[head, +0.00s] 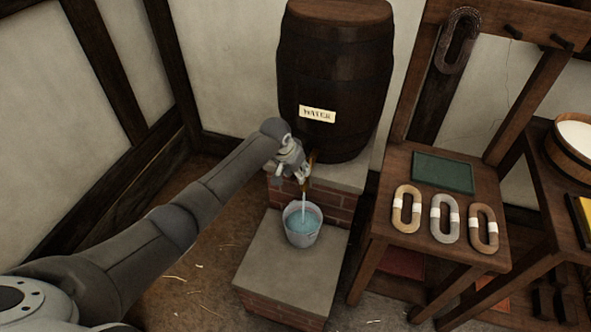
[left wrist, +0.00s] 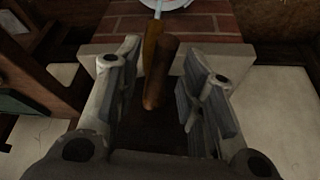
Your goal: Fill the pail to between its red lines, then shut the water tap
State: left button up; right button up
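A dark wooden barrel (head: 335,75) with a WATER label stands on a stone-topped brick ledge. Its brass-brown tap (head: 308,160) is low on the front, and a pale stream of water (head: 304,200) falls from it into the pail. The grey pail (head: 302,232) stands upright on a stone block, with blue water inside, below the rim. Its red lines cannot be made out. My left gripper (head: 298,172) is at the tap. In the left wrist view its fingers (left wrist: 172,95) are spread on either side of the tap (left wrist: 158,75), with gaps showing. My right gripper is out of view.
The stone block (head: 265,265) has bare room in front of the pail. A wooden stand (head: 385,235) at the right holds a green slate (head: 443,172) and several rope coils (head: 407,208). A wooden tub (head: 572,150) sits farther right.

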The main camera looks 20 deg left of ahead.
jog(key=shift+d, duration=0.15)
pick_arm(q)
jog(key=v, duration=1.2)
